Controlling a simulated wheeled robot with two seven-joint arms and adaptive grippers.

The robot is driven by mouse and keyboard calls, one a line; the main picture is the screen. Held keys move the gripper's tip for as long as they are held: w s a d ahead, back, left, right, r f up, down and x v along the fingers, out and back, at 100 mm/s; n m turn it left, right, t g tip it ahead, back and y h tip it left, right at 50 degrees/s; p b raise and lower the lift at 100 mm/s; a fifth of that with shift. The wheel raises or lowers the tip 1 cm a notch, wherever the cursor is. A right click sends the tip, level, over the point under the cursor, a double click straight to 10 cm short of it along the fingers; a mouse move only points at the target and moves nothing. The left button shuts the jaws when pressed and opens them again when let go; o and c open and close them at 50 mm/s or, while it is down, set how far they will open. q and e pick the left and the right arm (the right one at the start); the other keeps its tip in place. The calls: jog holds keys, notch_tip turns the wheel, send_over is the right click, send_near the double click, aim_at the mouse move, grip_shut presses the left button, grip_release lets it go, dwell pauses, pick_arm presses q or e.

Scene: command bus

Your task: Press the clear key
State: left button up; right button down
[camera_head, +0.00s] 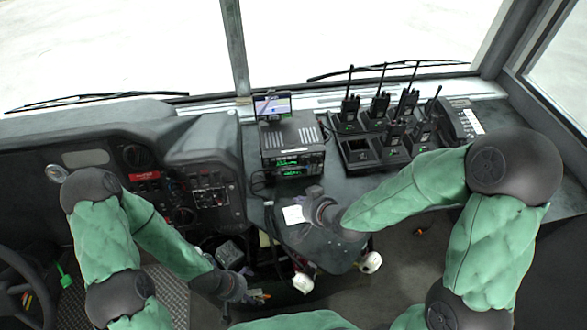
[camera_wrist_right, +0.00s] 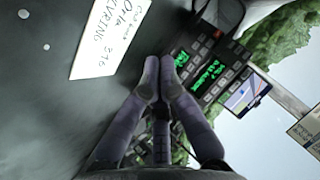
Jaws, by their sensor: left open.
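The stacked radio units (camera_head: 292,162) with green displays stand on the dashboard counter. In the right wrist view, their keypads (camera_wrist_right: 207,48) and lit displays show sideways at upper right; key labels are too small to tell which is the clear key. My right gripper (camera_head: 316,200) is just in front of the units, above the counter. In its wrist view, its fingers (camera_wrist_right: 160,70) are together with nothing between them, pointing toward the edge of the keypad side; contact cannot be told. My left gripper (camera_head: 258,295) is low at left, open, away from the radios.
A white note (camera_head: 294,214) lies on the counter beside my right gripper. A small screen (camera_head: 272,106) stands atop the units. Handheld radios in chargers (camera_head: 358,152) and a desk phone (camera_head: 464,122) stand to the right. The steering wheel (camera_head: 18,285) is at far left.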

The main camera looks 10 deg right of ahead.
jog(key=shift+w, duration=4.4)
jog(key=shift+w, duration=0.1)
jog(key=shift+w, duration=0.3)
jog(key=shift+w, duration=0.25)
jog(key=shift+s, duration=0.7)
jog(key=shift+s, duration=0.1)
jog(key=shift+s+b, duration=0.45)
jog(key=shift+s, duration=1.95)
